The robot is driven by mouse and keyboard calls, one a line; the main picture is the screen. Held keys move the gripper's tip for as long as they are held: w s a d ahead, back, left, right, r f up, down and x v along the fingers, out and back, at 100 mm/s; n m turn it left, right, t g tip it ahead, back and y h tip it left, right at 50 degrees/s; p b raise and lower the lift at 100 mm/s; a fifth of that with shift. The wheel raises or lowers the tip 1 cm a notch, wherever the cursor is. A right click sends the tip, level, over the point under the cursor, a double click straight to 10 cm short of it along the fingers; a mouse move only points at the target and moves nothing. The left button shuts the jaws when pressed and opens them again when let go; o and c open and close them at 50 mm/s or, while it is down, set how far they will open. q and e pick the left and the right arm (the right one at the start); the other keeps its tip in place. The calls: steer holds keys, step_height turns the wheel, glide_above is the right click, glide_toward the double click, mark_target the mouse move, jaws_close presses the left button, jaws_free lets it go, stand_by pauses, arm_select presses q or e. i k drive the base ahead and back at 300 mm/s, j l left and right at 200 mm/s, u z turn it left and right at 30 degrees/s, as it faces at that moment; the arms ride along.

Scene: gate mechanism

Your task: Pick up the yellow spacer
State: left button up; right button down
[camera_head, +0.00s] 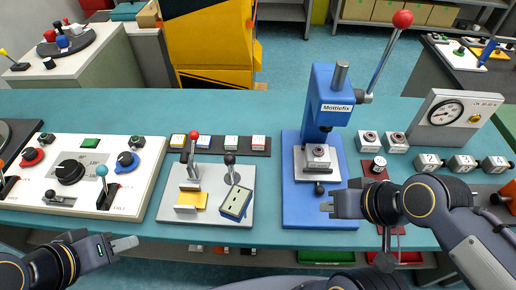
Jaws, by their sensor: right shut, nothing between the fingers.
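A grey base plate (165,209) on the teal workbench carries a small gate mechanism with a red-knobbed lever (195,150) and a black-knobbed lever (230,172). A yellow piece (200,199), which looks like the yellow spacer, sits low between pale grey blocks on the left of the plate and is partly hidden by them. My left gripper (130,243) is at the bench's front edge, lower left of the plate; its finger gap cannot be made out. My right gripper (326,211) is shut and empty, in front of the blue press and well right of the spacer.
A tilted pale-topped block (236,202) lies on the plate's right. The blue press (290,205) stands right of the plate, its red-knobbed handle rising high. A white control panel (150,155) is to the left. A dark strip (260,153) with coloured tiles lies behind the plate.

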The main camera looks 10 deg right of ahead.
mark_target(178, 141)
steer(key=i+j+z, duration=0.15)
steer(key=j, duration=0.3)
steer(key=i+j+z, duration=0.2)
steer(key=j, duration=0.3)
steer(key=j+z, duration=0.15)
steer(key=j, duration=0.3)
